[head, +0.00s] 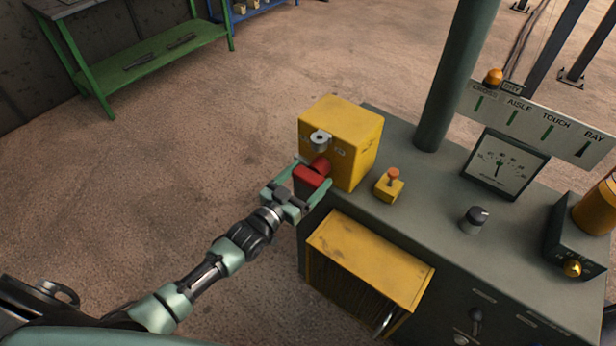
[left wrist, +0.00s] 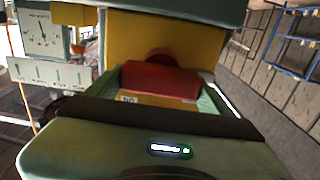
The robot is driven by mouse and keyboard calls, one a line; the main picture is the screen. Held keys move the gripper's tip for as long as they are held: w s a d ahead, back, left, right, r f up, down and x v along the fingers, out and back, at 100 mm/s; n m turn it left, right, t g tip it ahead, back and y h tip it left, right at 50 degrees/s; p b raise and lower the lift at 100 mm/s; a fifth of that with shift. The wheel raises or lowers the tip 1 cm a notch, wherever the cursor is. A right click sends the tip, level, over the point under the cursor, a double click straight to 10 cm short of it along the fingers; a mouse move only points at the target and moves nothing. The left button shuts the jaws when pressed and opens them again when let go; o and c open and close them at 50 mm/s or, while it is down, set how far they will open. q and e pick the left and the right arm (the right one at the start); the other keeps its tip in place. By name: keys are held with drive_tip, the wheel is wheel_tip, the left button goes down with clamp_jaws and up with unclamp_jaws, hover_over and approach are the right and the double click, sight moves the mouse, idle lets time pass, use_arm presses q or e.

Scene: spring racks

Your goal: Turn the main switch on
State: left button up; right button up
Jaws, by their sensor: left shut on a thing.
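The main switch appears as a red handle (head: 310,176) on the front face of a yellow box (head: 357,130) at the left end of the grey console. My left gripper (head: 312,184) is shut on the red handle, with a finger on each side of it. In the left wrist view the red handle (left wrist: 158,78) lies across between the fingers, with the yellow box face (left wrist: 185,40) behind it. A small label showing "NO" is partly visible below the handle there. My right gripper is in neither view.
On the grey console (head: 420,175) stand a small yellow box with an orange button (head: 391,184), a black knob (head: 475,218), a dial gauge (head: 500,163) and a green post (head: 455,80). A yellow slatted housing (head: 370,258) juts from the console's front.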

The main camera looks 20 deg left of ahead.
use_arm(q)
drive_tip(key=shift+m, duration=0.3)
drive_tip(key=m, duration=0.3)
drive_tip(key=shift+d+m, duration=0.1)
drive_tip(key=shift+m, duration=0.2)
drive_tip(key=m, duration=0.4)
drive_tip(key=shift+s+d+f+m, duration=0.1)
drive_tip(key=shift+d+f+m, duration=0.05)
drive_tip(key=shift+m, duration=0.15)
drive_tip(key=m+b, duration=0.1)
drive_tip(key=m, duration=0.3)
drive_tip(key=shift+f+m+b, duration=0.15)
drive_tip(key=shift+m+b, duration=0.15)
drive_tip(key=shift+b, duration=0.05)
drive_tip(key=m+b, duration=0.1)
drive_tip(key=m, duration=0.3)
drive_tip(key=shift+d+f+b, duration=0.1)
drive_tip(key=shift+b, duration=0.2)
drive_tip(key=shift+m, duration=0.4)
drive_tip(key=o, duration=2)
drive_tip(key=shift+s, duration=0.15)
